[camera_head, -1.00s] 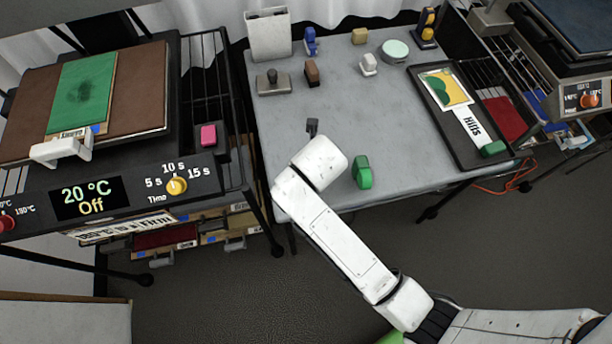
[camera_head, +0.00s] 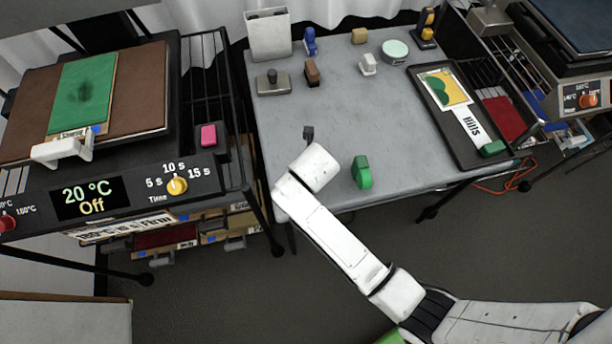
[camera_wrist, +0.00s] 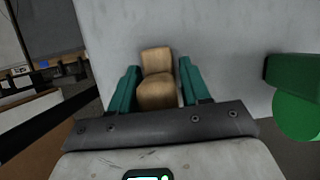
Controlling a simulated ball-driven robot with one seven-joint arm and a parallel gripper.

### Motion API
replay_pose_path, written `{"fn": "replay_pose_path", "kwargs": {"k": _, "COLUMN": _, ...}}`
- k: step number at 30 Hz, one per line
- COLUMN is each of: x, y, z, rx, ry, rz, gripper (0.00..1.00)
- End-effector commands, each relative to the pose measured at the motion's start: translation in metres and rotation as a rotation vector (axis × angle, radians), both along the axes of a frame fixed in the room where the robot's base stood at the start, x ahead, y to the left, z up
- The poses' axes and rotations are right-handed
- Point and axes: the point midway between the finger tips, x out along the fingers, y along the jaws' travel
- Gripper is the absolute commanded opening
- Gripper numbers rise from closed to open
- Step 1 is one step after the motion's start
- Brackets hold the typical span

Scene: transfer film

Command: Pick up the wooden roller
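A tan wooden roller (camera_wrist: 157,90) shows in the wrist view. It has a squarish upper part and a rounded lower part nearer my gripper. My gripper (camera_wrist: 159,78) has teal fingers spread on either side of it, with thin gaps along its sides; I see no clear grip. The gripper's dark crossbar sits close below the roller in the picture. In the head view my white arm covers the fingers and the roller at the front left of the grey table (camera_head: 390,140).
A green tool (camera_head: 361,172) stands close right of my wrist; it also shows in the wrist view (camera_wrist: 296,105). A dark tray (camera_head: 455,140) lies at the right. Several small coloured tools and a white bin (camera_head: 269,36) stand at the back. The table's middle is clear.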

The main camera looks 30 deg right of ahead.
Motion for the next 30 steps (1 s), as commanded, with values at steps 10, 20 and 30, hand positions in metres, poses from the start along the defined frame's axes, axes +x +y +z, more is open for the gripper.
{"fn": "replay_pose_path", "kwargs": {"k": 10, "x": 0.0, "y": 0.0, "z": 0.0, "rx": 0.0, "ry": 0.0, "rz": 0.0, "gripper": 0.13}}
{"fn": "replay_pose_path", "kwargs": {"k": 20, "x": 0.0, "y": 0.0, "z": 0.001, "rx": 0.0, "ry": -0.001, "rz": 0.0, "gripper": 0.0}}
{"fn": "replay_pose_path", "kwargs": {"k": 30, "x": 0.002, "y": 0.0, "z": 0.032, "rx": 0.002, "ry": -0.006, "rz": -0.001, "gripper": 0.0}}
